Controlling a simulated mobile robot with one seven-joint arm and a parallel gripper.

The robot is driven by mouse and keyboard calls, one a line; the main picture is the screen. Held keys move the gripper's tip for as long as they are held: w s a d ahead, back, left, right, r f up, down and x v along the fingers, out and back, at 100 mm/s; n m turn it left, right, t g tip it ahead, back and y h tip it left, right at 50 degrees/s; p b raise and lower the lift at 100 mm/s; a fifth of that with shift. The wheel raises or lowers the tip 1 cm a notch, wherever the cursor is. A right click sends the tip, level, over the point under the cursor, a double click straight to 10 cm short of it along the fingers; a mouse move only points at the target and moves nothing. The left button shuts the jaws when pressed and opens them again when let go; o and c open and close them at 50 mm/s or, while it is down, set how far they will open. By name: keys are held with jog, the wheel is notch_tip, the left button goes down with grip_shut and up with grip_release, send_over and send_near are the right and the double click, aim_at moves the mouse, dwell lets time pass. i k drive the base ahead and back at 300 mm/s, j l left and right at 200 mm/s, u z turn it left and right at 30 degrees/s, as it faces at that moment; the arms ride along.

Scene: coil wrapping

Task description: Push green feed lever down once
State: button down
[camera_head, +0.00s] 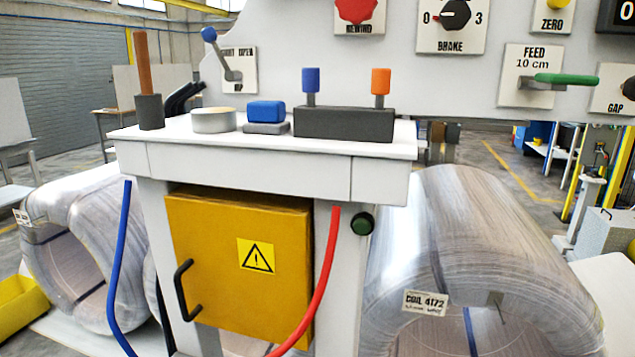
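The green feed lever (566,79) sticks out to the right from a white plate labelled "FEED 10 cm" (531,64) on the grey panel, at the upper right of the head view. The lever lies about level, on a dark pivot at its left end. Nothing touches it. My gripper is not in view.
Close by on the panel are the BRAKE knob (455,15), the red REWIND knob (357,9), the yellow ZERO button (556,4) and the GAP knob (628,88). A white shelf (270,150) with small items stands below left. A wrapped coil (470,220) lies below the lever.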

aim_at(541, 81)
jog(key=k+j+z, duration=0.15)
jog(key=z, duration=0.25)
jog(key=k+j+z, duration=0.2)
jog(key=z, duration=0.15)
jog(key=k+j+z, duration=0.2)
jog(key=z, duration=0.2)
